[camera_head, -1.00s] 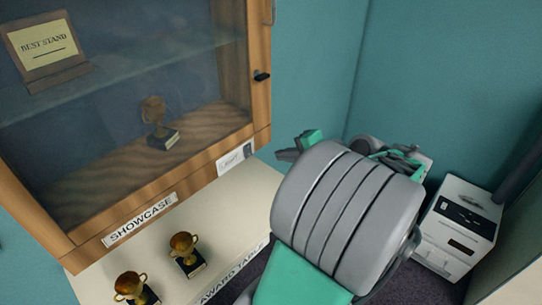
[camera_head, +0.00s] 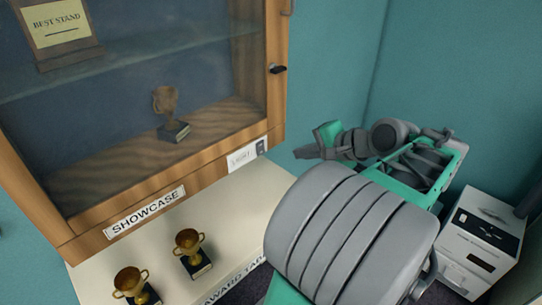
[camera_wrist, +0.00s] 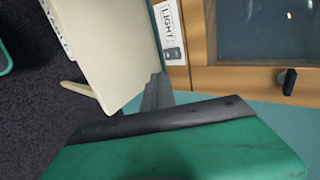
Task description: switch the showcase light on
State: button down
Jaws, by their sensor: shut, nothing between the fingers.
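The wooden showcase (camera_head: 275,110) hangs on the wall at the left in the head view, with its glass door shut. A white LIGHT label (camera_head: 242,157) is on its lower front edge, with a small grey switch (camera_head: 262,147) at the label's right end. In the wrist view the switch (camera_wrist: 174,53) sits beside the LIGHT label (camera_wrist: 168,20). I cannot tell the switch's position. My gripper (camera_head: 303,152) is shut and empty, to the right of the switch and apart from it. Its dark fingers also show in the wrist view (camera_wrist: 157,92), below the switch.
The white award table (camera_head: 255,200) stands under the showcase with two small trophies (camera_head: 190,250) on it. Another trophy (camera_head: 168,115) and a BEST STAND plaque (camera_head: 57,28) are inside. A dark door knob (camera_head: 277,69) is above the switch. A white machine (camera_head: 480,240) stands at right.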

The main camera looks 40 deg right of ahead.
send_near(262, 152)
notch_tip(262, 152, down, 3)
jog(key=w, duration=0.5)
jog(key=shift+w+a+f, duration=0.1)
jog(key=shift+a+f, duration=0.2)
jog(key=shift+a, duration=0.05)
